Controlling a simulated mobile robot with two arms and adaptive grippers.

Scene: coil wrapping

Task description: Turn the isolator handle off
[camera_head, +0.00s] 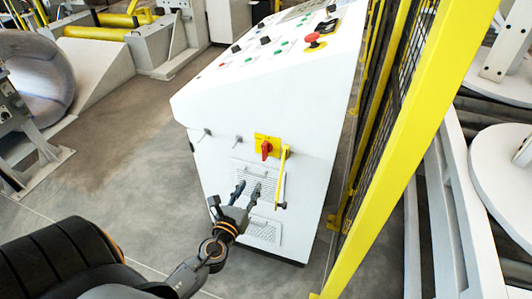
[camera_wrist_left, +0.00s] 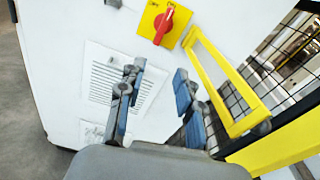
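The red isolator handle (camera_head: 266,148) sits on a yellow plate (camera_head: 261,139) on the front of the white control cabinet (camera_head: 221,170). In the left wrist view the red handle (camera_wrist_left: 163,25) is at the top, upright with a slight tilt, on its yellow plate (camera_wrist_left: 154,38). My left gripper (camera_head: 246,190) is below the handle, in front of the vented panel, apart from the handle. In the left wrist view my left gripper (camera_wrist_left: 158,82) has its fingers spread with nothing between them. My right gripper is not in view.
A yellow bar handle (camera_head: 282,177) stands out from the cabinet just right of the isolator; it also shows in the left wrist view (camera_wrist_left: 222,85). A yellow-framed mesh fence (camera_head: 417,130) runs along the right. A red mushroom button (camera_head: 314,38) is on top.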

